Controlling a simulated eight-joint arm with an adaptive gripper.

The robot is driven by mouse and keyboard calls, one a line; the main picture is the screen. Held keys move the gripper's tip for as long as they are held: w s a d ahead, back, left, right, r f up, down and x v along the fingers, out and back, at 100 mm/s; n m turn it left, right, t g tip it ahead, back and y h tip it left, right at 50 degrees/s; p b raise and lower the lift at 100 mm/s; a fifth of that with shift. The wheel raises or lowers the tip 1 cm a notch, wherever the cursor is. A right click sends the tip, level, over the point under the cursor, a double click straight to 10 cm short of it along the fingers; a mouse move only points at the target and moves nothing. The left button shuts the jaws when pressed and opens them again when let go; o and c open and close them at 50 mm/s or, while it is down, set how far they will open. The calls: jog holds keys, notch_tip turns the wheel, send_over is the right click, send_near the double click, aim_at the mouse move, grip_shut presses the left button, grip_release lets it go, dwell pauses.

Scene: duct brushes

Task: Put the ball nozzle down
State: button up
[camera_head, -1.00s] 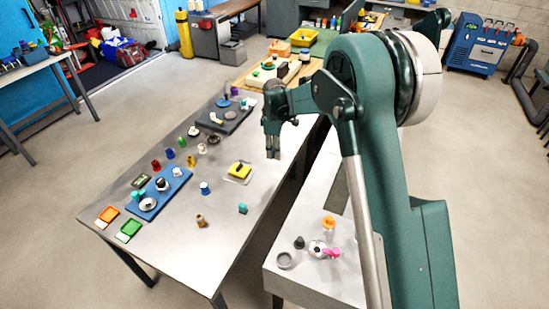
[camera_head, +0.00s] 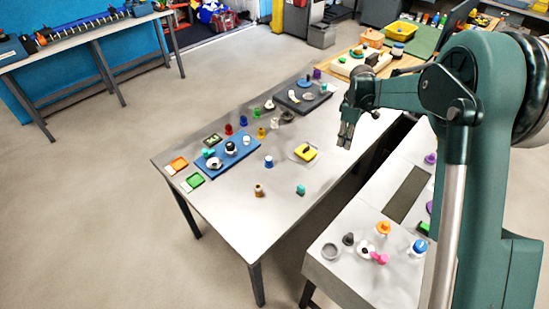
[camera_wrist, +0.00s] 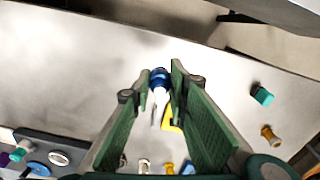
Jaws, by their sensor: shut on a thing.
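My gripper (camera_wrist: 160,85) is shut on the ball nozzle (camera_wrist: 158,104), which has a rounded dark blue end and a pale stem in the wrist view. The nozzle lies between the two green fingers. In the head view my gripper (camera_head: 346,136) hangs pointing down over the right part of the steel table (camera_head: 237,225), and the nozzle cannot be made out there. A yellow piece (camera_head: 306,152) on a pale plate is on the table to the left of the gripper. It shows partly behind the nozzle in the wrist view (camera_wrist: 171,118).
A teal piece (camera_head: 300,189) and a brown piece (camera_head: 258,190) stand toward the front, with a blue-and-white piece (camera_head: 268,161) behind. A blue tray (camera_head: 207,164) and dark tray (camera_head: 291,103) hold parts. A lower bench (camera_head: 330,275) at right carries several parts. The table's front is mostly bare.

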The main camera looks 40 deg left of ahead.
jog(key=s+a+b, duration=0.2)
jog(key=s+a, duration=1.6)
jog(key=s, duration=0.2)
send_over(232, 178)
jog(key=shift+r+m+b, duration=0.2)
jog(key=shift+m+b, duration=0.1)
jog(key=shift+m, duration=0.1)
jog(key=shift+f, duration=0.1)
jog(key=shift+f+b, duration=0.4)
jog(key=shift+f, duration=2.65)
jog(key=shift+f, duration=0.1)
jog(key=shift+f, duration=1.8)
jog(key=shift+f+b, duration=0.15)
jog(key=shift+b, duration=0.15)
